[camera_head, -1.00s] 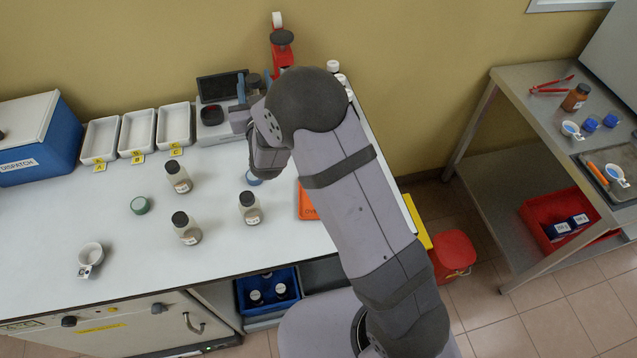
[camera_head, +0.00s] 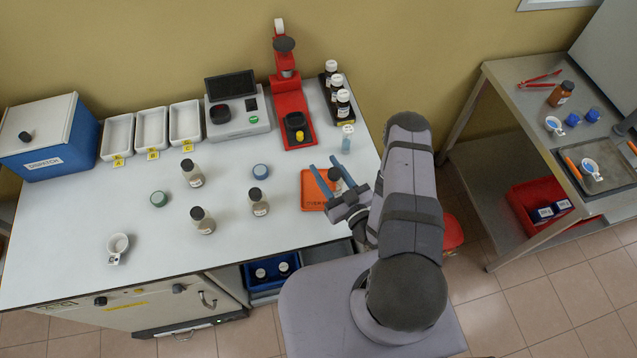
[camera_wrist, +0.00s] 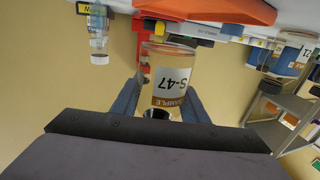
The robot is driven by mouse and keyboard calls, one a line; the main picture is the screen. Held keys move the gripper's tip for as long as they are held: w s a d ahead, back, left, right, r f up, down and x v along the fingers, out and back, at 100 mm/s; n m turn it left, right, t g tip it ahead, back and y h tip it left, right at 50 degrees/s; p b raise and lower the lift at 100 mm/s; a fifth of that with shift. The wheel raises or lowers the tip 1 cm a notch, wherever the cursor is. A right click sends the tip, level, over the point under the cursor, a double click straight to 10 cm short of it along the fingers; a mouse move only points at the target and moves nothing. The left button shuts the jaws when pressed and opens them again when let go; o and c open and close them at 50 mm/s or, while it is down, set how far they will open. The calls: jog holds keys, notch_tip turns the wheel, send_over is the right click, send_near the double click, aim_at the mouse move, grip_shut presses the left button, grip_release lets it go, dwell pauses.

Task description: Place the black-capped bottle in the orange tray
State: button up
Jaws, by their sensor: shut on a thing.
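My gripper (camera_head: 324,163) is shut on a black-capped bottle (camera_head: 335,174), by the right edge of the orange tray (camera_head: 312,203) in the head view. In the wrist view the bottle (camera_wrist: 172,72) sits between my blue fingers, with a label reading S-47 SAMPLE. Its black cap points toward the wrist. The orange tray (camera_wrist: 215,10) shows beyond the bottle's base. A gap seems to lie between them, but I cannot tell its height. Other dark-capped bottles (camera_head: 192,174), (camera_head: 202,221), (camera_head: 258,202) stand on the bench left of the tray.
A small clear vial (camera_head: 347,140) stands just behind the tray. Behind are a red stand (camera_head: 292,110), a scale-like device (camera_head: 238,118) and a rack of white-capped dark bottles (camera_head: 343,105).

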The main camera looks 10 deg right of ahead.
aim_at(335, 195)
jog(key=shift+s+a, duration=0.2)
jog(key=shift+s, duration=0.9)
jog(key=shift+f+b, duration=0.35)
jog(key=shift+f, duration=1.2)
jog(key=o, duration=1.2)
jog(key=shift+f, duration=0.1)
jog(key=shift+o, duration=0.2)
jog(key=shift+b+v, duration=0.6)
jog(key=shift+v, duration=0.3)
jog(key=shift+b+v, duration=1.6)
jog(key=shift+v, duration=1.8)
jog(key=shift+b+v, duration=0.75)
jog(key=shift+v, duration=0.9)
